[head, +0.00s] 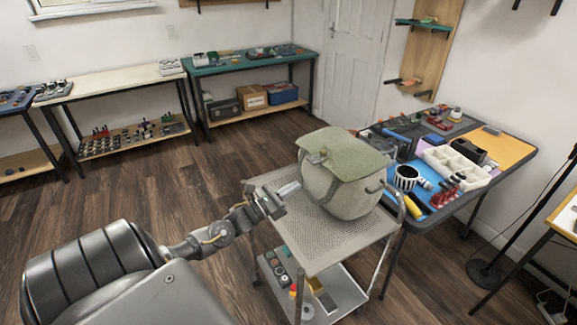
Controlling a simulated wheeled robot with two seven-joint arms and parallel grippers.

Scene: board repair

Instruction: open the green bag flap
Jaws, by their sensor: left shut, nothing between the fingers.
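The green bag (343,190) stands on the perforated top of a metal cart (318,240). Its flap (343,153) lies over the top of the bag, with a small buckle or clasp (318,156) near its front left edge. My left gripper (288,190) is shut and empty, at the left side of the bag just above the cart top. Its fingertips point at the bag; I cannot tell whether they touch it. My right gripper is not in view.
A workbench (447,208) with tools, a white tray (455,165) and a striped mug (405,178) stands close behind and right of the cart. The cart's lower shelf (335,290) holds small parts. Open wooden floor (130,195) lies to the left.

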